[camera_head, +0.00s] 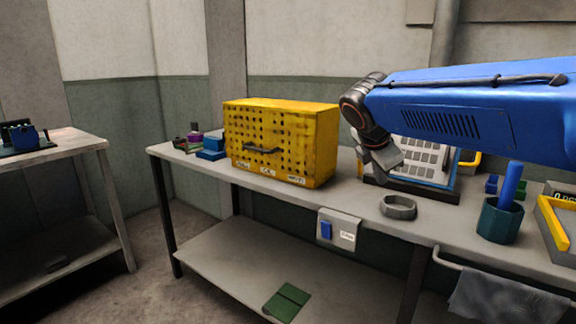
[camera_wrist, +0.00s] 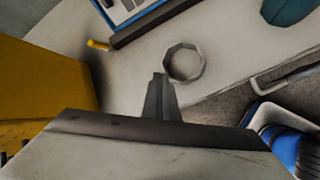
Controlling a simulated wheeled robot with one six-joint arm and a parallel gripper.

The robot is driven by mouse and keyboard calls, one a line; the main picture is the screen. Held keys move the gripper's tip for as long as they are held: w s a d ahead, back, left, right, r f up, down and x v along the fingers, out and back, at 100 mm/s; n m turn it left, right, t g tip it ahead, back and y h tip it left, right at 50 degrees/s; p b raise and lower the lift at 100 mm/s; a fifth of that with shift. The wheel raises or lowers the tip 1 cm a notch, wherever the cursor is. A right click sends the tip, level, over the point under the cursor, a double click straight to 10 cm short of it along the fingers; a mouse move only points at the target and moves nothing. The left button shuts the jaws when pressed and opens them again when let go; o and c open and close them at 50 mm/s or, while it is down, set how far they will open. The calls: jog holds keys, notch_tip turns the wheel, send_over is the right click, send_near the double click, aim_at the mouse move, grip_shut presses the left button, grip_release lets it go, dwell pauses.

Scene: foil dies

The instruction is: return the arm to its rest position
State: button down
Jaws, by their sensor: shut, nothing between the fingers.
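My arm, blue with a dark wrist, reaches in from the right in the head view. My gripper (camera_head: 383,172) hangs over the workbench (camera_head: 350,195), in front of the tilted panel with light tiles (camera_head: 415,160). In the wrist view, the fingers of my gripper (camera_wrist: 159,78) are together with nothing held. A grey ring (camera_head: 398,207) lies on the bench just right of and below the gripper in the head view. It also shows in the wrist view (camera_wrist: 201,64), beside the fingertips and apart from them as far as I can tell.
A yellow perforated box (camera_head: 280,140) stands left of the gripper. A dark green cup (camera_head: 500,222) with a blue stick stands to the right. A grey holder (camera_head: 339,230) hangs on the front edge, and a cloth (camera_head: 505,300) hangs from a rail. A side table (camera_head: 60,150) is at left.

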jog(key=s+d+f+m+y, duration=0.1)
jog(key=s+f+m, duration=0.6)
jog(key=s, duration=0.2)
jog(key=s+d+f+m+g+y, duration=0.1)
jog(key=s+f+m+y, duration=0.1)
jog(key=s+f+m, duration=0.4)
jog(key=s+d+f+m+y, duration=0.1)
jog(key=s+f+m, duration=0.6)
jog(key=s, duration=0.7)
jog(key=shift+s+d+f+m, duration=0.15)
jog(key=shift+d+f+m, duration=0.25)
jog(key=shift+m, duration=0.3)
